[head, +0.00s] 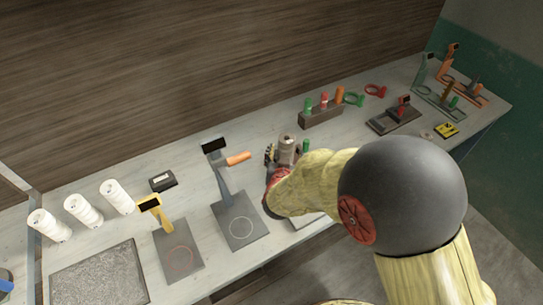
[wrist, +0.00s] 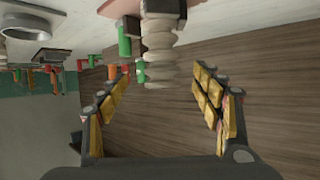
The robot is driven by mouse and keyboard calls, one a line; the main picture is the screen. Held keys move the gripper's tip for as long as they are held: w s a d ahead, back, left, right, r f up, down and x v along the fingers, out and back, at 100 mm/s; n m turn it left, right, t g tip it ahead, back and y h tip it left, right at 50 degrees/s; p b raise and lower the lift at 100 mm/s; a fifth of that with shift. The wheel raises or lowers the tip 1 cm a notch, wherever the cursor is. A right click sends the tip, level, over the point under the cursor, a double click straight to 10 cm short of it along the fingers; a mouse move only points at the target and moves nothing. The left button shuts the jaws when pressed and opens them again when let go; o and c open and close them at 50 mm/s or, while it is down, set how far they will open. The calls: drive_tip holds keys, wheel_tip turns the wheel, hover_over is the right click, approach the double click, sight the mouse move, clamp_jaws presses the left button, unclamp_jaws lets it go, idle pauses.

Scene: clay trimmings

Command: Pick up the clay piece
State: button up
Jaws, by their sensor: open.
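A beige-grey ribbed upright piece (head: 286,150) stands on the bench beside my gripper; it may be the clay piece, but I cannot be sure. It also shows large in the wrist view (wrist: 160,42), upside down, with its end near the gap between the fingertips. My gripper (wrist: 161,80) is open and empty, its two yellow-padded fingers spread wide. In the head view my gripper (head: 270,153) is small and partly hidden by my arm, just left of the ribbed piece. Contact cannot be made out.
Several white ribbed cylinders (head: 84,210) stand at the left. A blue-grey stand (head: 239,221) with an orange handle is left of my gripper, a yellow stand (head: 178,250) farther left. A brown block (head: 321,117) with colored pieces stands behind. A wooden wall (head: 200,75) backs the bench.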

drive_tip(key=shift+s+a+f, duration=0.15)
drive_tip(key=shift+a+f, duration=0.05)
drive_tip(key=shift+f, duration=0.35)
drive_tip(key=x, duration=0.2)
drive_tip(key=b+x, duration=0.1)
drive_tip(key=x, duration=0.2)
drive_tip(key=r+b+x, duration=0.1)
drive_tip(key=x, duration=0.1)
drive_tip(key=shift+w+f, duration=0.2)
drive_tip(key=shift+w, duration=0.3)
drive_tip(key=shift+c, duration=0.6)
drive_tip(key=c, duration=1.5)
clamp_jaws()
drive_tip(key=shift+r, duration=0.15)
